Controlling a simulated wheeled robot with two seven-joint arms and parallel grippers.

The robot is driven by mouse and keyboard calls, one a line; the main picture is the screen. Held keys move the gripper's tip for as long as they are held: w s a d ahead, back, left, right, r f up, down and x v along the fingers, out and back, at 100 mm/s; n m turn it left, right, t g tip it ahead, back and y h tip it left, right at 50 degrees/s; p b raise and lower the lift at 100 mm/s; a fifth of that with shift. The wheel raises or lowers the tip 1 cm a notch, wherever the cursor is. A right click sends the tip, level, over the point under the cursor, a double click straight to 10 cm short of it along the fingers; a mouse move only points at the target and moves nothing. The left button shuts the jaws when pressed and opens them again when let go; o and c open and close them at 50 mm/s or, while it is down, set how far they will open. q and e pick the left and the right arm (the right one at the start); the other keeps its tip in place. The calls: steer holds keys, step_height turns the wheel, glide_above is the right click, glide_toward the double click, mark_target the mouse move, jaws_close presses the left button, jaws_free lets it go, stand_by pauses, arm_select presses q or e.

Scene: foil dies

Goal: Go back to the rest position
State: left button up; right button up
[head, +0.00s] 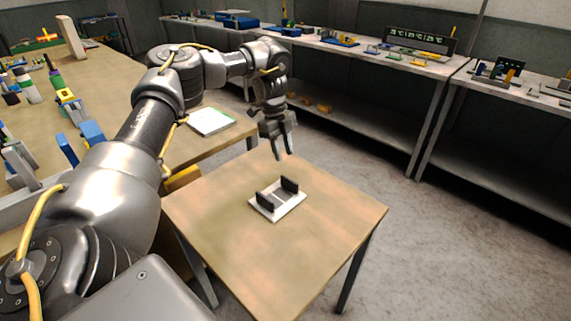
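My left gripper (283,155) hangs above the far part of the small wooden table (330,235), pointing down. Its two fingers look a little apart, with nothing seen between them. A white plate with two dark upright blocks (277,201) sits on the table, nearer than the gripper and apart from it. My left arm reaches in from the left, over the edge of the long workbench. My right gripper is not in view.
A long workbench (108,92) at left holds bottles, blue blocks and a white-and-green pad (210,121). Shelving tables (375,58) with small parts line the back. Concrete floor (440,240) is clear right of the small table.

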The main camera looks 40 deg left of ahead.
arm_select(q)
steer(key=shift+a+r, duration=0.15)
steer(key=shift+r, duration=0.45)
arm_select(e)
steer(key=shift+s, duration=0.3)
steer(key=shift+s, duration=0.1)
